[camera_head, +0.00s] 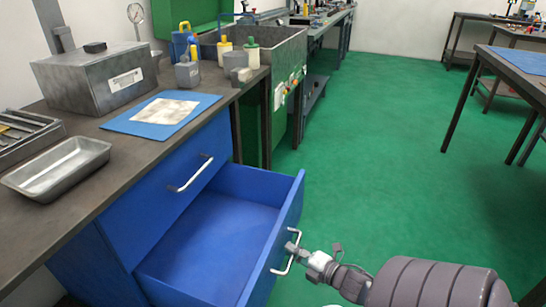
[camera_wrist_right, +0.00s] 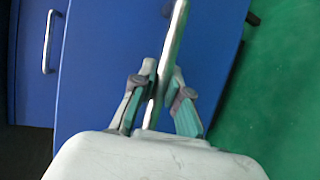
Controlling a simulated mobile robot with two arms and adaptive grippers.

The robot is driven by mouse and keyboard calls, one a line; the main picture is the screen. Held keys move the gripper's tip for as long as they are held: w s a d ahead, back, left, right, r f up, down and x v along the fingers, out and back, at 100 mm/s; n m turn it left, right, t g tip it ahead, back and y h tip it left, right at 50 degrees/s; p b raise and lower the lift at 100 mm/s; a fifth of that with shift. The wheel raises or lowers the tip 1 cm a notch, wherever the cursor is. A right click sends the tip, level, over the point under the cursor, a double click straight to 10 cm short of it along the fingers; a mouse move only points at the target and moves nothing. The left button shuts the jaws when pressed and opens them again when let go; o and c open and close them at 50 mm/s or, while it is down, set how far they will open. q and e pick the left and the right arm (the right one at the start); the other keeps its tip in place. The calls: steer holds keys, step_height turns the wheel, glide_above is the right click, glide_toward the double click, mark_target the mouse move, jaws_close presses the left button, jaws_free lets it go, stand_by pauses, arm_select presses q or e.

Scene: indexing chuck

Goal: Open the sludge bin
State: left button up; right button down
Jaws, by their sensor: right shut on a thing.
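A blue lower drawer (camera_head: 218,232) stands pulled out of the blue cabinet (camera_head: 160,205) under the workbench, and its empty inside shows. No label naming a sludge bin can be read on it. My right gripper (camera_head: 292,249) is at the drawer's front and shut on its silver bar handle (camera_head: 284,268). In the right wrist view, the handle (camera_wrist_right: 172,50) runs between the two fingers of the right gripper (camera_wrist_right: 158,88). My left gripper is not in view.
The closed upper drawer has its own handle (camera_head: 192,173). On the workbench are a metal tray (camera_head: 60,168), a grey box (camera_head: 98,78) and a blue mat (camera_head: 120,122). Green floor (camera_head: 400,150) lies clear right of the drawer, with a table (camera_head: 488,70) beyond.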

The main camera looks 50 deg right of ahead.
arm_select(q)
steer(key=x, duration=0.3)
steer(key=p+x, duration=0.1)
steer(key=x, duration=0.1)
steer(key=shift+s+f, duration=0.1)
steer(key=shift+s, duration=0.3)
arm_select(e)
steer(key=s+d, duration=0.2)
steer(key=s, duration=0.4)
steer(key=shift+d, duration=0.2)
steer(key=shift+w+f, duration=0.1)
steer(key=c, duration=1.2)
jaws_free()
steer(key=shift+o, duration=0.2)
steer(key=s+r, duration=0.2)
steer(key=s, duration=0.9)
steer(key=shift+s+r, duration=0.2)
steer(key=shift+s, duration=0.2)
